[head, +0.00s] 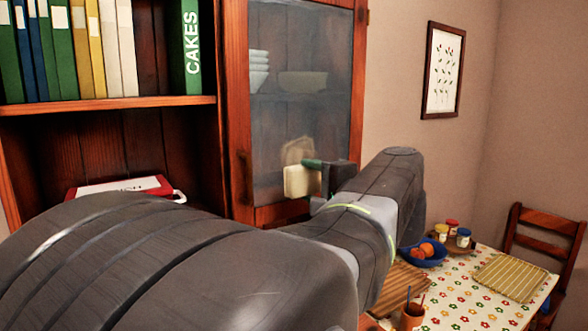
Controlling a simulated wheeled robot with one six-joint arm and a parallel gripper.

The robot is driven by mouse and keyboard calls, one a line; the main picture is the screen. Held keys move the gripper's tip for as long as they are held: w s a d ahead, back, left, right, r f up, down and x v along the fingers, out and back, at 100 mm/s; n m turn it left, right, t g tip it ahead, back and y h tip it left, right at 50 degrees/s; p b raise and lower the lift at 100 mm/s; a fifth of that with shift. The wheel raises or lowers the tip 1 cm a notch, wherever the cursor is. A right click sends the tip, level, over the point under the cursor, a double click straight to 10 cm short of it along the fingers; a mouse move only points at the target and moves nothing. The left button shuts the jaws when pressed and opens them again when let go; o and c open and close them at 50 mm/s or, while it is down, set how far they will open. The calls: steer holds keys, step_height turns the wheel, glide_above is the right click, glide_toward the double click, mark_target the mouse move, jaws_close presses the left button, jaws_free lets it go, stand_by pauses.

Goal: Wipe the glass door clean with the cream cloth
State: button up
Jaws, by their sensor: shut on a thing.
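The glass door (305,80) is a tall pane in a reddish wood frame on the cabinet, closed, with a hazy look. The cream cloth (298,182) shows as a small pale block in front of the lower part of the pane. My gripper (318,176) is shut on the cloth, at its right side. A tan, blurry patch (297,149) shows on the glass just above the cloth; I cannot tell whether it is a smear or a reflection. I cannot tell whether the cloth touches the glass. My arm hides the door's lower right.
Shelves left of the door hold several binders (75,50) and a red and white box (120,187). Bowls (302,82) stand behind the glass. At lower right is a table with a flowered cloth (470,310), a blue fruit bowl (424,255) and jars; a chair (545,235) stands beyond.

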mark_target(318, 158)
steer(key=shift+a+r, duration=0.15)
steer(key=shift+r, duration=0.4)
steer(key=shift+w+a+r, duration=0.15)
steer(key=shift+w+a, duration=0.15)
steer(key=shift+p+x, duration=0.9)
steer(key=shift+x, duration=1.65)
steer(key=shift+x, duration=0.95)
steer(key=shift+w+d, duration=0.1)
steer(key=shift+d, duration=0.1)
steer(key=shift+w+d+b, duration=0.55)
steer(key=shift+d+b, duration=0.05)
steer(key=shift+d, duration=0.3)
steer(key=shift+w+d+b, duration=0.25)
steer(key=shift+w+d, duration=0.55)
steer(key=shift+d, duration=0.35)
steer(key=shift+w+d+b, duration=0.2)
steer(key=shift+w+d, duration=0.55)
steer(key=shift+d, duration=0.35)
steer(key=shift+w+d+b, duration=0.25)
steer(key=shift+w+d, duration=0.55)
steer(key=shift+d, duration=0.35)
steer(key=shift+a, duration=0.1)
steer(key=shift+s+a, duration=0.1)
